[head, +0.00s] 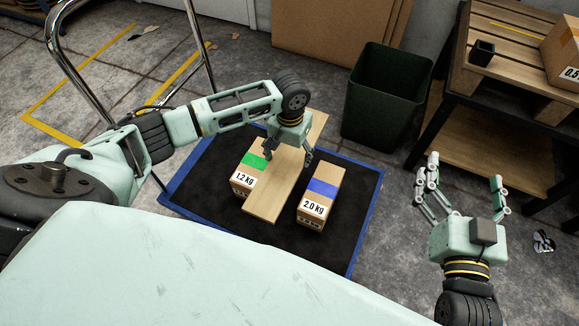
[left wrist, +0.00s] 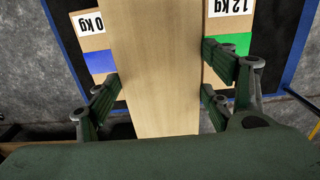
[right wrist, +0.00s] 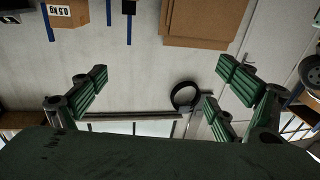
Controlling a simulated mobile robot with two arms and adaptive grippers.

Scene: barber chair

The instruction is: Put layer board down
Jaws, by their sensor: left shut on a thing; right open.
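The layer board (head: 272,203) is a long, light wooden plank, held roughly level by my left gripper (head: 288,150). In the left wrist view the board (left wrist: 155,60) runs between the gripper's fingers (left wrist: 160,85), which are shut on its two long edges. A box marked 1.2 kg with green tape (head: 248,170) is left of the board, and a 2.0 kg box with blue tape (head: 321,195) is right of it. I cannot tell whether the board touches either box or the mat. My right gripper (head: 465,185) is open and empty, off to the right.
The boxes are on a black platform with a blue rim (head: 367,235), with a metal handle frame (head: 75,80) at left. A dark green bin (head: 388,95) stands behind it.

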